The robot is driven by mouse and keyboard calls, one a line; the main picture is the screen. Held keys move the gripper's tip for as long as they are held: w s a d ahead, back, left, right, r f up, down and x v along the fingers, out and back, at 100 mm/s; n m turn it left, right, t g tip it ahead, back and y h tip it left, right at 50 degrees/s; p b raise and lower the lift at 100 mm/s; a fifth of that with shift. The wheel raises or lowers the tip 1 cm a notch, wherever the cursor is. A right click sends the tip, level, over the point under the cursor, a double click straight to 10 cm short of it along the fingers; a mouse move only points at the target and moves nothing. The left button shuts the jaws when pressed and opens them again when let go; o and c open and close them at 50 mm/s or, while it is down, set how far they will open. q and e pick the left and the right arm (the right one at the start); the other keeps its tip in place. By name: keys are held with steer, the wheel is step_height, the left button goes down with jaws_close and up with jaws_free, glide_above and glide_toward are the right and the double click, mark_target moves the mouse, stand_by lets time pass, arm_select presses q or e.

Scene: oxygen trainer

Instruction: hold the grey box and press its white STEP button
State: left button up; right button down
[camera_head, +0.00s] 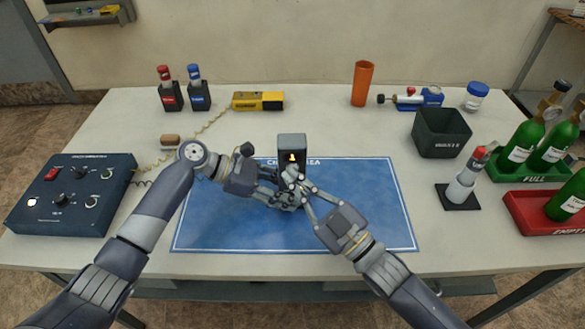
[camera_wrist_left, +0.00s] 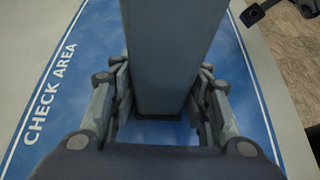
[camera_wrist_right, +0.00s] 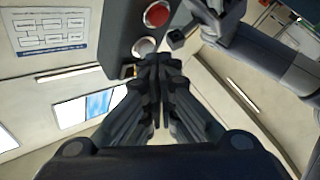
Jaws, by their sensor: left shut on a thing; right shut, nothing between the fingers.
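The grey box (camera_head: 291,142) stands upright over the blue mat, with a lit yellow mark on its dark display. My left gripper (camera_head: 279,194) is shut on the lower part of the box; the left wrist view shows its fingers on both sides of the box (camera_wrist_left: 172,50). My right gripper (camera_head: 295,180) is shut and empty in front of the box. In the right wrist view its fingertips (camera_wrist_right: 158,62) are close beside the white button (camera_wrist_right: 143,46), below a red button (camera_wrist_right: 156,14). I cannot tell whether they touch the white button. The grippers hide the box's lower front in the head view.
The blue check-area mat (camera_head: 370,215) lies under both grippers. A dark control panel (camera_head: 72,194) stands at the left. A black bin (camera_head: 440,133), a small bottle on a stand (camera_head: 463,187) and green bottles in trays (camera_head: 540,214) are at the right.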

steer(key=shift+w, duration=0.4)
stand_by(0.3)
steer(key=shift+s, duration=0.8)
steer(key=shift+s, duration=0.1)
steer(key=shift+s+d, duration=0.15)
steer(key=shift+s, duration=2.3)
steer(key=s, duration=0.3)
steer(key=shift+s, duration=0.4)
steer(key=shift+w, duration=0.1)
